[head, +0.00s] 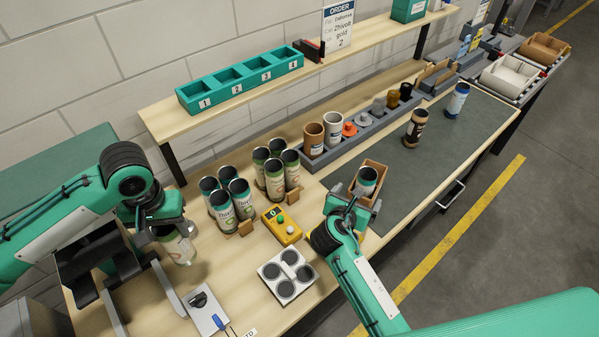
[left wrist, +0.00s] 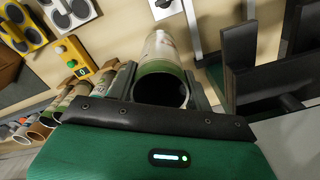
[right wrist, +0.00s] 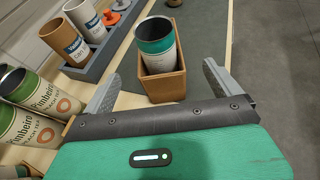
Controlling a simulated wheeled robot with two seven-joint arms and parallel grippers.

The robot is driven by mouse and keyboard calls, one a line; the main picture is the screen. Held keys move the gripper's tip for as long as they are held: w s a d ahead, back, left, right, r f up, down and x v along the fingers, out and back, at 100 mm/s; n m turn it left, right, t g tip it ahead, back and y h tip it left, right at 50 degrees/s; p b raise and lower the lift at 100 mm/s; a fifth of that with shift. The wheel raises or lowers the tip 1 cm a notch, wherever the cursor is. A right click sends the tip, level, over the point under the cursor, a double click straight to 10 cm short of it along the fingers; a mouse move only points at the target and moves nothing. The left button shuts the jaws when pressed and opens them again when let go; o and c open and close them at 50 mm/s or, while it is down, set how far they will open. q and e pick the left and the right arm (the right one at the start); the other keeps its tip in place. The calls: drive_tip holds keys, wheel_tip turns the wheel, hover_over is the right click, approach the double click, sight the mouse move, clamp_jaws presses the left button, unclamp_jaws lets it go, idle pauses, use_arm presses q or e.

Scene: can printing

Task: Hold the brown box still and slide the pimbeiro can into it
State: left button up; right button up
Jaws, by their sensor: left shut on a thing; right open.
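The brown box (head: 374,167) stands on the grey mat in the head view, with a teal-topped cream can (head: 366,179) upright inside it. In the right wrist view the box (right wrist: 165,88) lies between the spread fingers. The can (right wrist: 156,45) there sticks out above its rim, its label unreadable. My right gripper (head: 352,207) is open, with a finger on each side of the box and clear gaps. My left gripper (head: 172,230) is shut on a green-and-cream can (head: 181,250) over the left table end; its label is unreadable. Standing Pimbeiro cans (right wrist: 40,100) show in the right wrist view.
Several green cans (head: 232,199) stand left of the box. A yellow button box (head: 281,226), a white four-hole block (head: 287,275) and a grey switch box (head: 207,312) lie in front. A grey tray (head: 345,145) with cups lies behind. The mat right of the box is mostly clear.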

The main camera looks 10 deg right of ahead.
sight(363, 187)
use_arm(q)
drive_tip(key=shift+s+a+r+p, duration=0.45)
drive_tip(key=shift+s+r+p, duration=0.15)
drive_tip(key=shift+r, duration=0.2)
use_arm(e)
drive_tip(key=x, duration=0.3)
drive_tip(key=shift+r, duration=0.2)
use_arm(q)
drive_tip(key=shift+w+d+r+p, duration=0.3)
drive_tip(key=shift+w+r+p, duration=0.15)
drive_tip(key=shift+p, duration=0.15)
use_arm(e)
drive_tip(key=x, duration=0.6)
drive_tip(key=shift+w+f, duration=0.1)
drive_tip(key=shift+f, duration=0.05)
use_arm(q)
drive_tip(key=shift+s+r, duration=0.1)
use_arm(e)
drive_tip(key=shift+w+d+f, duration=0.15)
drive_tip(key=shift+d, duration=0.15)
use_arm(q)
drive_tip(key=shift+s+a, duration=0.1)
drive_tip(key=shift+a, duration=0.1)
use_arm(e)
drive_tip(key=shift+w, duration=0.25)
drive_tip(key=shift+f, duration=0.1)
drive_tip(key=shift+w+d, duration=0.1)
